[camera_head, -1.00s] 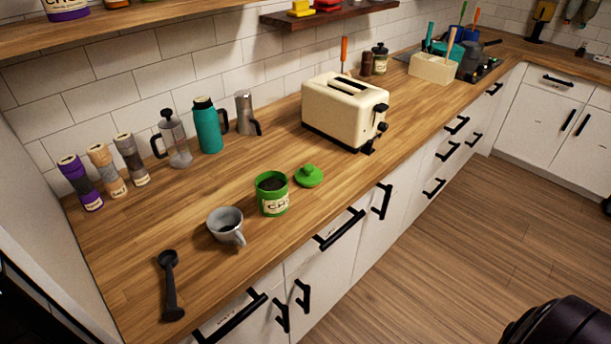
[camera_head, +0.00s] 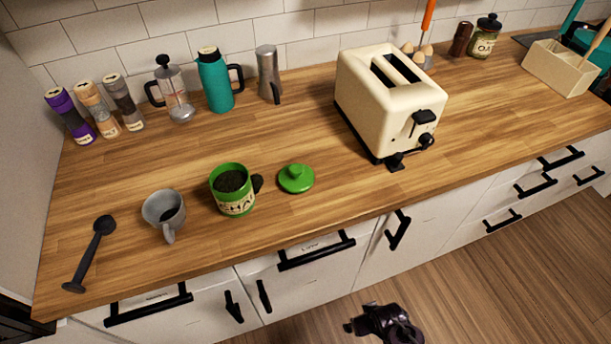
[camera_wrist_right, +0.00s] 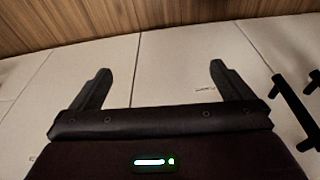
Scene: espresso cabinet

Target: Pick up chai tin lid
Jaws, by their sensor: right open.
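The green chai tin lid (camera_head: 296,179) lies flat on the wooden counter, knob up, just right of the open green chai tin (camera_head: 233,190). The tin is filled with dark contents. My right gripper (camera_head: 388,325) is low in front of the cabinets, well below and to the right of the lid. In the right wrist view my right gripper (camera_wrist_right: 160,85) is open and empty, its two black fingers apart in front of white cabinet fronts. The lid is not in the wrist view. My left gripper is not in view.
A grey cup (camera_head: 165,212) and a black scoop (camera_head: 92,252) are left of the tin. A cream toaster (camera_head: 390,105) stands right of the lid. Black drawer handles (camera_head: 316,250) stick out below the counter edge. Bare counter surrounds the lid's front and right.

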